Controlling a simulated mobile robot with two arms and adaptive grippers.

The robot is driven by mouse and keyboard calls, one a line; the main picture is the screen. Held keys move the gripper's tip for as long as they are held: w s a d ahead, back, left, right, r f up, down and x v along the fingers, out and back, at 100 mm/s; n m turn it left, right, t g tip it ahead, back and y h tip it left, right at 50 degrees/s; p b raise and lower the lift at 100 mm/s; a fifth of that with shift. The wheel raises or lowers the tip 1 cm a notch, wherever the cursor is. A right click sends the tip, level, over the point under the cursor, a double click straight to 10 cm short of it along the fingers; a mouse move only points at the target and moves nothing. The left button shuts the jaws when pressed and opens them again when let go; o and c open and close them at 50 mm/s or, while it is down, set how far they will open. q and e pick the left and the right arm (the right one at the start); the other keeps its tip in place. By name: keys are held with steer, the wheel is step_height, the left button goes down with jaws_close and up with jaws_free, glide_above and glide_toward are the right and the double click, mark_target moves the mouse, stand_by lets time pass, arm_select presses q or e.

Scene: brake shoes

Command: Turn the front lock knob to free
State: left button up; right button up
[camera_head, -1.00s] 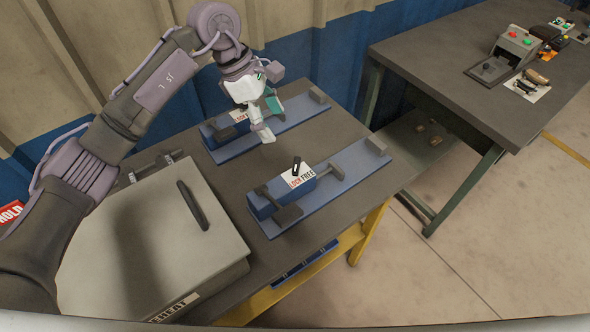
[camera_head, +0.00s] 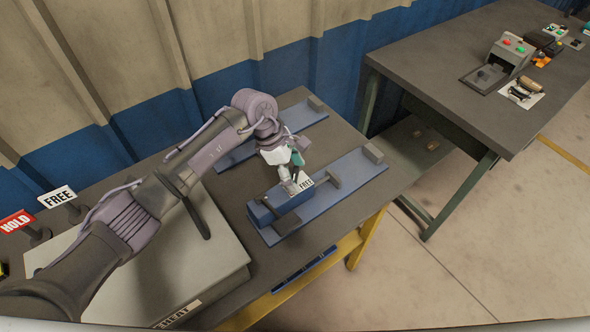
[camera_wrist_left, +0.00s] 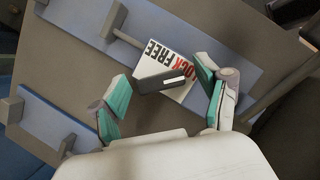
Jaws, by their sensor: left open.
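The front lock knob (camera_wrist_left: 150,83) is a dark bar with a pale line near its right end in the left wrist view. It lies across the white LOCK FREE label (camera_wrist_left: 178,62), and its pale-marked end is on the red LOCK side. My left gripper (camera_wrist_left: 165,85) is open, with one teal-padded finger on each side of the knob. I cannot tell whether either finger touches it. In the head view my left gripper (camera_head: 294,184) is over the front blue fixture (camera_head: 352,180) and hides the knob and the LOCK word. My right gripper is not in view.
A second blue fixture (camera_head: 305,117) lies behind the front one. A grey case (camera_head: 215,255) with a black handle stands at the left. HOLD (camera_head: 15,222) and FREE (camera_head: 57,197) signs stand at the far left. Another bench (camera_head: 440,75) is at the right.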

arm_select(q)
steer(key=shift+f, duration=0.1)
steer(key=c, duration=1.2)
steer(key=shift+o, duration=0.2)
